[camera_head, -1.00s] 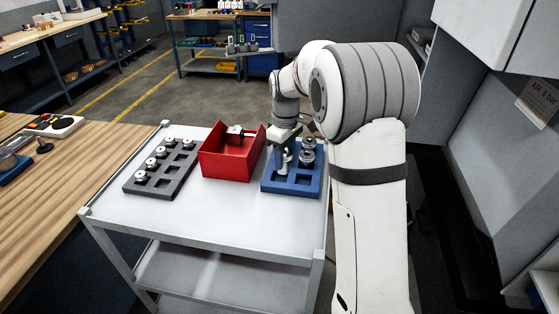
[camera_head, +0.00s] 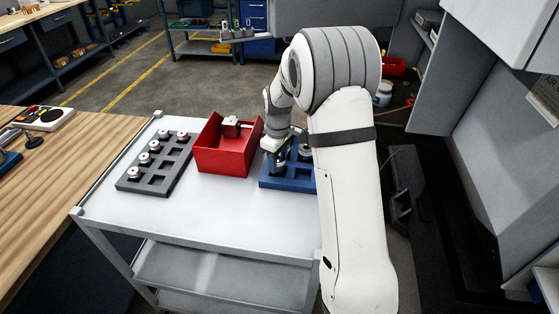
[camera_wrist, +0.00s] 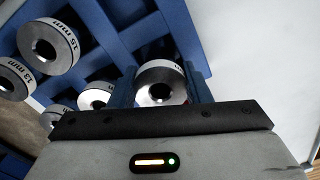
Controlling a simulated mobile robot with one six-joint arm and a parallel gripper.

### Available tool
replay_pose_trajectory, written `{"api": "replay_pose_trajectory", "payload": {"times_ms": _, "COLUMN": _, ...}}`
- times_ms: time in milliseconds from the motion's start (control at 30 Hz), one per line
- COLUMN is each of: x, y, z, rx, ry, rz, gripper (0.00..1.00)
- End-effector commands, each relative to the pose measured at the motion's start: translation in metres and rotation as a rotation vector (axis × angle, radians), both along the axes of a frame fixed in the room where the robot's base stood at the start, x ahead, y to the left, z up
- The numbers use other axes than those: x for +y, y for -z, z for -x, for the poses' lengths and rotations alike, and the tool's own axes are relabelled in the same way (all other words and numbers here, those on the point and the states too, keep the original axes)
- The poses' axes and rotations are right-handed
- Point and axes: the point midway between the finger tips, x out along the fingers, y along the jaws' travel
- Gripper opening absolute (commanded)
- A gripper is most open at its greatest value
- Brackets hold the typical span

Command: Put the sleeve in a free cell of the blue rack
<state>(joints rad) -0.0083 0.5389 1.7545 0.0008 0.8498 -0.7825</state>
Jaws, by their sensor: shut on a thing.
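The sleeve (camera_wrist: 160,84) is a short metal ring with a white marked band. In the wrist view it sits between the two fingers of my gripper (camera_wrist: 161,90), which is shut on it. The blue rack (camera_wrist: 184,22) lies beneath and behind the sleeve; I cannot tell whether the sleeve is above a cell or inside one. In the head view my gripper (camera_head: 276,157) is over the left back part of the blue rack (camera_head: 287,184). The arm hides the rack's right side and the sleeve is hard to make out there.
Other sleeves (camera_wrist: 47,47) stand at the left in the wrist view. A red bin (camera_head: 228,158) is left of the blue rack on the white cart (camera_head: 215,215). A grey rack (camera_head: 157,171) with several ringed parts is farther left. The cart's front is clear.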

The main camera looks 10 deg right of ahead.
Motion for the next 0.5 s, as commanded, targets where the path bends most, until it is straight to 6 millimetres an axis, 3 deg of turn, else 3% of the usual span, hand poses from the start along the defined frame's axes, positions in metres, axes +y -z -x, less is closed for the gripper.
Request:
{"api": "replay_pose_trajectory", "payload": {"times_ms": 433, "x": -0.0011, "y": 0.0138, "z": -0.0006, "rx": -0.003, "ry": 0.002, "rz": 0.0, "gripper": 0.07}}
{"api": "replay_pose_trajectory", "payload": {"times_ms": 467, "x": -0.0011, "y": 0.0135, "z": -0.0003, "rx": -0.001, "ry": 0.002, "rz": 0.0, "gripper": 0.45}}
{"api": "replay_pose_trajectory", "payload": {"times_ms": 500, "x": -0.0012, "y": 0.013, "z": -0.0002, "rx": -0.001, "ry": 0.002, "rz": 0.0, "gripper": 0.48}}
